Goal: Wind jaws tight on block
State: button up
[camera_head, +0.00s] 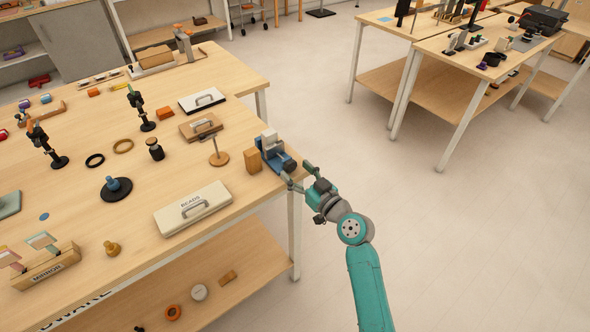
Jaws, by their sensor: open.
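A blue vise (280,160) stands at the right corner of the wooden table, close to the edge. A pale grey block-like piece (269,145) sits at its jaw end; I cannot tell whether the jaws touch it. A tan wooden block (252,161) stands upright just left of the vise. My gripper (298,174) is open at the near right end of the vise, its fingers spread just past the table edge. The vise's handle is too small to make out, and I cannot tell whether the fingers touch it.
A lower shelf (245,255) holds small items. Open floor (440,250) lies to the right, before other tables (480,90).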

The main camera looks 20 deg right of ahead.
jog(key=shift+w+a, duration=0.25)
jog(key=shift+w, duration=0.35)
jog(key=c, duration=1.1)
jog(key=shift+m, duration=0.3)
jog(key=shift+d+m, duration=0.1)
jog(key=shift+m, duration=2.6)
